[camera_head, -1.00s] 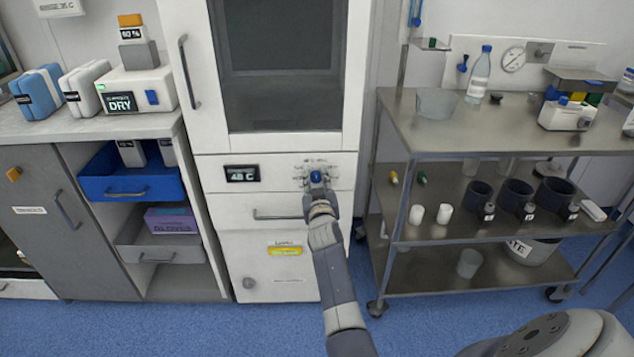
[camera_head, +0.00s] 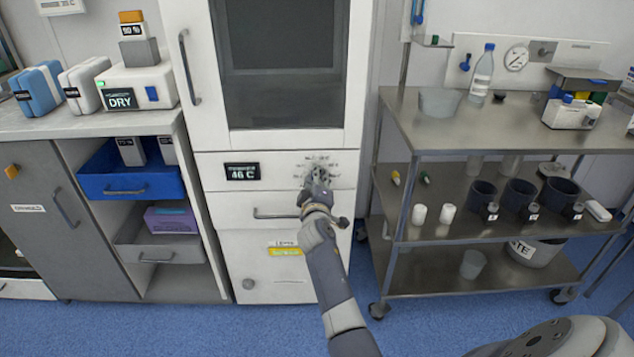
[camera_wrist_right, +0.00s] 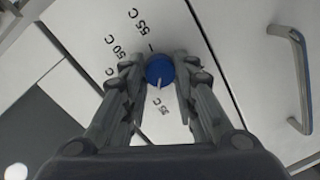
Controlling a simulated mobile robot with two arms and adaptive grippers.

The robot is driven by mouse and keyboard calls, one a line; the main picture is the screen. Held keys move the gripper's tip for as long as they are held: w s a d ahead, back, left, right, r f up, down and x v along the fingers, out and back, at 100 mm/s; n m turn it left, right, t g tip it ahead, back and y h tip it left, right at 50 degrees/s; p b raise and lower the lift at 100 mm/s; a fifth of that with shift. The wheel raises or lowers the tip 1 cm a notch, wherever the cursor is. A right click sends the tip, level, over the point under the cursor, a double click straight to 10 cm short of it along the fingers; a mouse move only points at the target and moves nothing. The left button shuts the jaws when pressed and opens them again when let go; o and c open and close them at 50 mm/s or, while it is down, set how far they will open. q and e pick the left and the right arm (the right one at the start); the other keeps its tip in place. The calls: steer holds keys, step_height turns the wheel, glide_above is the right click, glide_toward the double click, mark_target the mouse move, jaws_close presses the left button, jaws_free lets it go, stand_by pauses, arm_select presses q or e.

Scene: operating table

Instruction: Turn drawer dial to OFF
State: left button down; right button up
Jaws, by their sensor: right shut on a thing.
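The drawer dial (camera_wrist_right: 159,69) is a round blue knob with a white pointer line, on the white drawer front below the cabinet's dark window. In the right wrist view the pointer points down the picture, towards a small temperature label. Labels reading 50 C and 55 C lie above the knob. My right gripper (camera_wrist_right: 158,76) is shut on the dial, one finger on each side; it also shows in the head view (camera_head: 317,178), where it hides the knob. No OFF mark is readable. My left gripper is not in view.
A dark display (camera_head: 242,171) left of the dial seems to read 46 C. A steel trolley (camera_head: 425,135) with cups and bottles stands close on the right.

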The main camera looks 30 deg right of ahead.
arm_select(q)
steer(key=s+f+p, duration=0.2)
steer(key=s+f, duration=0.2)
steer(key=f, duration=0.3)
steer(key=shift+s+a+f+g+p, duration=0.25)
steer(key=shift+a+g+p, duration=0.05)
steer(key=shift+p, duration=0.1)
arm_select(e)
steer(key=shift+f+n+t+h, duration=0.15)
steer(key=shift+n+h, duration=0.25)
steer(key=shift+n, duration=4)
steer(key=shift+f+n+t+h, duration=0.15)
steer(key=shift+n+h, duration=0.25)
steer(key=shift+n, duration=4)
steer(key=shift+r, duration=0.1)
steer(key=o, duration=1)
steer(key=shift+w, duration=0.1)
steer(key=shift+o, duration=0.2)
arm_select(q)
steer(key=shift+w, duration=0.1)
arm_select(e)
steer(key=shift+a, duration=0.1)
